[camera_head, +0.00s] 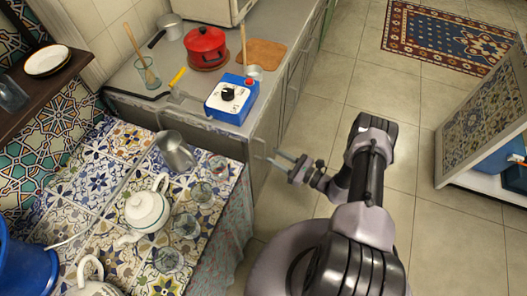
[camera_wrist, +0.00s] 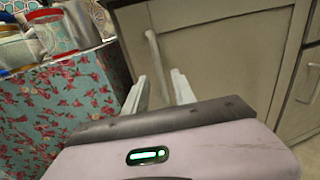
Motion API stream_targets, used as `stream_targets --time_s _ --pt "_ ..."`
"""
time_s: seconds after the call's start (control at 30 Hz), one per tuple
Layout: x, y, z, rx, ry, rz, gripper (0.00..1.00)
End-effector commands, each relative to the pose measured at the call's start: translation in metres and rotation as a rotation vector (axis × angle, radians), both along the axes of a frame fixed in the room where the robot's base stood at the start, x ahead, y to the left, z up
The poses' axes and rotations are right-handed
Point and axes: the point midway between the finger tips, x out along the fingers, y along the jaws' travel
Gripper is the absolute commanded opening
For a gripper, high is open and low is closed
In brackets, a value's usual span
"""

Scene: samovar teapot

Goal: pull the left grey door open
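The left grey door (camera_wrist: 220,50) fills the middle of the wrist view and looks shut. In the head view its front (camera_head: 261,150) shows as a narrow strip below the counter. A pale upright bar handle (camera_wrist: 156,55) is on the door's left side. My gripper (camera_wrist: 160,82) is open and points at the door. In the picture the handle's lower part lies between the two fingertips; I cannot tell whether it is inside the grip or just ahead of it. In the head view my gripper (camera_head: 279,157) is at the cabinet front.
A flowered cloth (camera_wrist: 60,110) hangs left of the door, below the tiled table with a white teapot (camera_head: 147,209) and glasses. A blue stove (camera_head: 232,98) and a red pot (camera_head: 205,46) stand on the counter (camera_head: 215,128). The tiled floor (camera_head: 330,100) beside the cabinets is clear.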

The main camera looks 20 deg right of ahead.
Motion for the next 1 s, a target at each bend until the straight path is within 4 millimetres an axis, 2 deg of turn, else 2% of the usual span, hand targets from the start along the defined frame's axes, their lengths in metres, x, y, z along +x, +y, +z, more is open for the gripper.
stream_targets --time_s 0.1,0.23,0.6,0.63,0.8,1.0 --pt "0.019 0.019 -0.002 0.001 -0.001 0.004 0.32" --pt "0.032 0.03 -0.001 0.0 0.0 0.002 0.32" --pt "0.039 0.036 0.001 0.0 0.0 0.0 0.32" --pt "0.039 0.036 0.001 0.001 0.001 0.0 0.3" --pt "0.039 0.036 0.0 0.001 0.001 0.0 0.0" --pt "0.039 0.036 0.0 0.001 0.001 0.001 0.0"
